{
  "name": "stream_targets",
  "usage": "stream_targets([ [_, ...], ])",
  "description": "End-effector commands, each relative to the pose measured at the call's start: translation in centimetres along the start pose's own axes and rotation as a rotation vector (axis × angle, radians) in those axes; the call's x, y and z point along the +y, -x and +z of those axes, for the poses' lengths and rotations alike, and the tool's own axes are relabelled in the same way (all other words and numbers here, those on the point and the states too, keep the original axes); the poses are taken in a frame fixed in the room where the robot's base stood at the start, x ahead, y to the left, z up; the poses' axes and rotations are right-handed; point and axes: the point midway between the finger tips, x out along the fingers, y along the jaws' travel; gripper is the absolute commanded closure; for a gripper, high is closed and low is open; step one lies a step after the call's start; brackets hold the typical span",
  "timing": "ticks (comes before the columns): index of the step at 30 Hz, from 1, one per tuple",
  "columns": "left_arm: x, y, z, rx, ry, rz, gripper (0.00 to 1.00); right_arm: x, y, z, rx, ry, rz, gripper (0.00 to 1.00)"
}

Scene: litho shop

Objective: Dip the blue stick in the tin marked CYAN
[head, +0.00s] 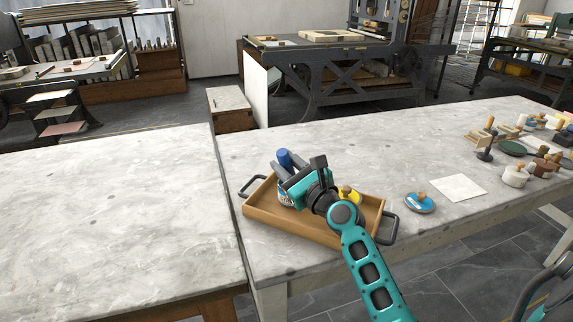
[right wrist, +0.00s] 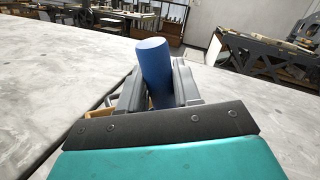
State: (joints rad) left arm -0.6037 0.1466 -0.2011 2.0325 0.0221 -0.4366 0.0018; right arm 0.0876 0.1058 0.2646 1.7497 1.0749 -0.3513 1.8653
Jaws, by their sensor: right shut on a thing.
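My right gripper (head: 289,171) is shut on the blue stick (head: 284,157) over the left part of a wooden tray (head: 262,222). The stick's top stands up above the fingers; its lower end is hidden. In the right wrist view the blue stick (right wrist: 154,62) sits between the two grey fingers, leaning slightly. A tin with a blue band (head: 283,197) shows in part below the gripper, in the tray. I cannot read its label, nor tell whether the stick is inside it. My left gripper is not in view.
A yellow tin (head: 348,194) stands in the tray, partly behind my arm. Right of the tray are a blue round item (head: 419,204) and a white sheet (head: 458,187). Several small items crowd the table's far right. The left tabletop (head: 110,215) is clear.

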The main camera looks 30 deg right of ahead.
Motion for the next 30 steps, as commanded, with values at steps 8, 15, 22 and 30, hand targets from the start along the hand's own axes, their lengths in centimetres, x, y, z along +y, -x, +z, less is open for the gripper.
stream_targets([
  [8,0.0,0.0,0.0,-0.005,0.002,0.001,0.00,0.2,0.1,-0.4,0.008,-0.002,0.005,0.98],
  [15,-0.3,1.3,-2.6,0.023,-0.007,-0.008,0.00,-0.7,-0.2,2.1,0.006,-0.002,0.003,0.98],
  [22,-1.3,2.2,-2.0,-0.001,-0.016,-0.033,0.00,-1.4,-0.4,3.9,0.004,-0.001,0.002,0.98],
  [30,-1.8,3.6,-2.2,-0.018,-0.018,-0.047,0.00,-2.1,-0.6,5.9,0.003,-0.001,0.001,0.98],
])
